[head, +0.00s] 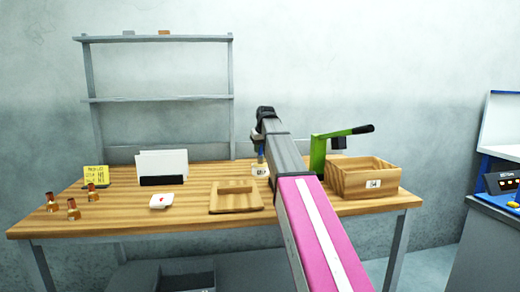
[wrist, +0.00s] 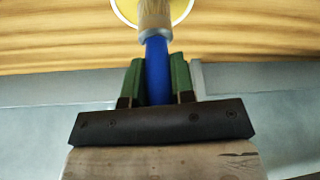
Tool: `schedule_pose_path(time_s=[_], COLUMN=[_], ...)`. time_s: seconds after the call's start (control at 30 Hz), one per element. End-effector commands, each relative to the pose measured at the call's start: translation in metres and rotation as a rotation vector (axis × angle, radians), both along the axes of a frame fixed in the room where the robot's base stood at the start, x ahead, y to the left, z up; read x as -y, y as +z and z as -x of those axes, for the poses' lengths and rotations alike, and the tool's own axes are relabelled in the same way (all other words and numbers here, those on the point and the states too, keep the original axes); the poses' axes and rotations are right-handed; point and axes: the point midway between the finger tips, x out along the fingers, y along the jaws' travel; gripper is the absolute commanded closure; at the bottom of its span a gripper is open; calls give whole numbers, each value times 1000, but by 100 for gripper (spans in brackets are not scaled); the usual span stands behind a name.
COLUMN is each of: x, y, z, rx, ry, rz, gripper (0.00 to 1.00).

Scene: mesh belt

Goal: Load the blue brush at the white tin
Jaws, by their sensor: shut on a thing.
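My gripper (head: 260,146) is over the back of the wooden table, right of the middle. In the wrist view its green fingers (wrist: 158,80) are shut on the blue handle of the brush (wrist: 157,62). The pale bristles point away from the gripper. The white tin (head: 260,171) stands on the table right below the gripper. In the wrist view the tin shows as a white rim (wrist: 117,13) around a yellow inside, with the bristles in front of it. The bristle tip is cut off by the picture edge, so I cannot tell whether it touches the yellow.
A wooden box (head: 364,180) and a green lever device (head: 318,154) stand right of my arm. A wooden board (head: 236,198), a white card (head: 161,201), a paper holder (head: 162,168), a yellow note (head: 96,176) and copper-coloured pieces (head: 73,210) lie to the left.

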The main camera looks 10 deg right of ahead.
Motion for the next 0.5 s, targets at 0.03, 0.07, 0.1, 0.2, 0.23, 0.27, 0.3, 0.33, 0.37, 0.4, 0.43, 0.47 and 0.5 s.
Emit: schedule_pose_path(time_s=[0.03, 0.07, 0.1, 0.2, 0.23, 0.27, 0.3, 0.33, 0.37, 0.4, 0.43, 0.47, 0.5], x=[0, 0, 0, 0, 0, 0, 0, 0, 0, 0, 0, 0, 0], y=[0, 0, -1, -2, -2, -2, -3, -3, -3, -4, -4, -4, -5], z=[0, 0, 0, 0, 0, 0, 0, 0, 0, 0, 0, 0, 0], rx=[0, 0, 0, 0, 0, 0, 0, 0, 0, 0, 0, 0, 0], ry=[0, 0, 0, 0, 0, 0, 0, 0, 0, 0, 0, 0, 0], rz=[0, 0, 0, 0, 0, 0, 0, 0, 0, 0, 0, 0, 0], gripper=[100, 100, 100, 100, 100, 100, 100, 100, 100, 100, 100, 100, 100])
